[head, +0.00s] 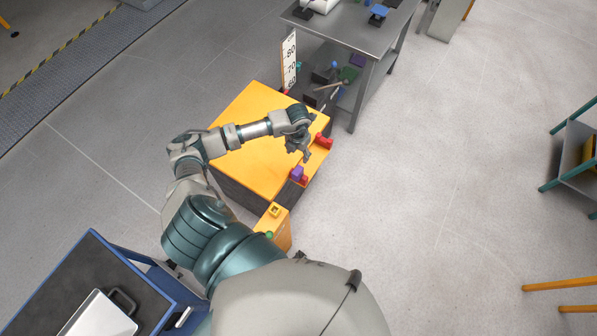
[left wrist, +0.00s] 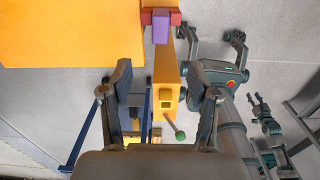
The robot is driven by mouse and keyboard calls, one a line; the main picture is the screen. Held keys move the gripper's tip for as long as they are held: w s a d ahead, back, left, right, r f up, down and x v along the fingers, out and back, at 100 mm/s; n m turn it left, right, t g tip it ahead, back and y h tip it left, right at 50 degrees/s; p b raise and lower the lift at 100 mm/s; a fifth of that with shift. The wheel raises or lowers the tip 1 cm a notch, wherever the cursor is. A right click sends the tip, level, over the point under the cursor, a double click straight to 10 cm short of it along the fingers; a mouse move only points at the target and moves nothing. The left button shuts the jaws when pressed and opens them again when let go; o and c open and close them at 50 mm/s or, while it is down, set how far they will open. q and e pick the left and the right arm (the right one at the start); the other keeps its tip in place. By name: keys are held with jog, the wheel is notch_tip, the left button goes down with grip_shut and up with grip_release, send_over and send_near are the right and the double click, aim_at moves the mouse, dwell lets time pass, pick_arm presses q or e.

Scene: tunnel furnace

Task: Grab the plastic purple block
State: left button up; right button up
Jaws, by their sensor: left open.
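My left gripper (head: 306,157) is just above and behind the block in the head view, pointing down. In the left wrist view its two fingers (left wrist: 160,80) are wide apart with nothing between them. The block lies beyond the fingertips, not touched.
The orange top (head: 250,125) spreads under my left forearm. A yellow post (head: 275,228) with a green knob (head: 269,235) stands close in front.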

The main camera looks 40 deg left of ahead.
pick_arm(q)
send_over(298, 170)
notch_tip(298, 170, down, 9)
jog(key=shift+d+r, duration=0.1)
jog(key=shift+r, duration=0.1)
jog(key=shift+f, duration=0.65)
notch_tip(298, 170, down, 4)
jog(key=shift+f, duration=0.25)
jog(key=shift+a, duration=0.2)
grip_shut()
